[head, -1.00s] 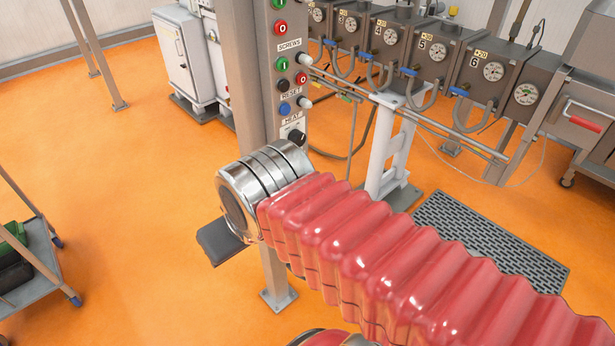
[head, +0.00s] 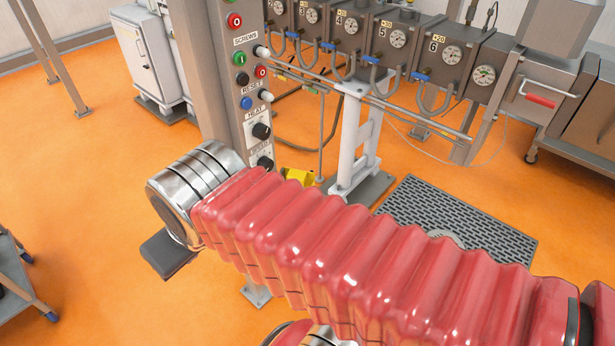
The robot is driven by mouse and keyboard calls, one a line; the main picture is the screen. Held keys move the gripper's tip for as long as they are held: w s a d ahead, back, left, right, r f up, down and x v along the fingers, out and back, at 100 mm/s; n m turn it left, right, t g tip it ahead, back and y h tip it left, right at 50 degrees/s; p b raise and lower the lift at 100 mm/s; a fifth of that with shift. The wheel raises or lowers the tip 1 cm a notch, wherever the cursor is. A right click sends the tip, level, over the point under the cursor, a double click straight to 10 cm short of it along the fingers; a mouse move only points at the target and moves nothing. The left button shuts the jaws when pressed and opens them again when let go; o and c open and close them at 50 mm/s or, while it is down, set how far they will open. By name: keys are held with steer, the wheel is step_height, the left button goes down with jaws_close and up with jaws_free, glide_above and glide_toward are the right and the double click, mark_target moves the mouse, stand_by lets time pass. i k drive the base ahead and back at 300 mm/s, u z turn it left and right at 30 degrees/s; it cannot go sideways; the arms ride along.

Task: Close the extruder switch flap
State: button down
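The control panel (head: 248,85) on the grey post carries red, green and blue buttons, white-ringed lamps and black knobs. I cannot make out a switch flap for certain. A yellow piece (head: 298,175) shows just right of the panel's lower end, partly hidden by my red arm sleeve; I cannot tell what it is.
A row of numbered grey barrel blocks with gauges (head: 398,39) and pipes runs behind, on a white stand (head: 357,140). A floor grate (head: 455,220) lies at right. A trolley (head: 20,285) stands at the left edge. Orange floor (head: 90,190) at left is clear.

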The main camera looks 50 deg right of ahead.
mark_target(306, 179)
steer(key=u, duration=0.5)
steer(key=k, duration=1.2)
steer(key=z, duration=0.65)
steer(key=i, duration=1)
steer(key=z, duration=0.05)
